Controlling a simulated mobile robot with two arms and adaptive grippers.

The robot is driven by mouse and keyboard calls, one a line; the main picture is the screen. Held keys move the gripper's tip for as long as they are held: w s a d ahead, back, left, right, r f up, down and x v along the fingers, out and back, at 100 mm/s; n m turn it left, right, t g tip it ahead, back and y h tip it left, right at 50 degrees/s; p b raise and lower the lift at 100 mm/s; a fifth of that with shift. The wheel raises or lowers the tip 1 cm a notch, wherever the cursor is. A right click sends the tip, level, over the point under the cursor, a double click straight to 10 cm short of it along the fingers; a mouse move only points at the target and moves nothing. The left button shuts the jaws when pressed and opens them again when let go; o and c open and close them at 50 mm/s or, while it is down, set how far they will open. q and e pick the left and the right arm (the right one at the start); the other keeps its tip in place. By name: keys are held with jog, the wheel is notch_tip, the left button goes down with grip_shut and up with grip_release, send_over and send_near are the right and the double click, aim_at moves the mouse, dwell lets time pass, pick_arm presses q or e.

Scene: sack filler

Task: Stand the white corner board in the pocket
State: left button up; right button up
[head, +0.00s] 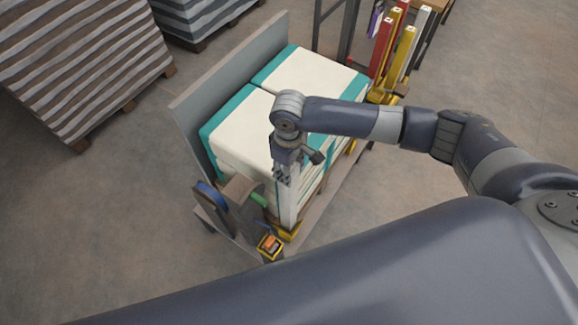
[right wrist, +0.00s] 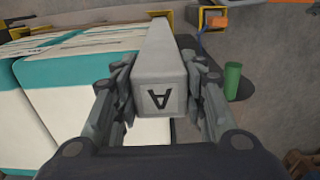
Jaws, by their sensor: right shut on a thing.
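The white corner board (head: 289,209) is upright at the near corner of the stacked sacks. My right gripper (head: 283,172) is shut on its upper part, coming down from above. In the right wrist view the board (right wrist: 158,62) runs away between the fingers of the gripper (right wrist: 162,85), its near end marked with a letter A. A yellow pocket (head: 290,233) is at the board's foot. The foot appears at or in the pocket, but I cannot tell whether it is fully seated. My left gripper is out of view.
White and teal sacks (head: 312,80) lie against a grey panel (head: 228,82). A green cylinder (right wrist: 232,81) and a yellow box with an orange top (head: 270,245) are close to the board. Red, yellow and white boards (head: 403,50) stand at the far right. Floor is open at left.

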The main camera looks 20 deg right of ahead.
jog(key=shift+f, duration=0.45)
jog(key=o, duration=1.2)
jog(key=shift+o, duration=0.2)
jog(key=shift+r, duration=0.1)
notch_tip(320, 180, up, 12)
jog(key=shift+f, duration=0.1)
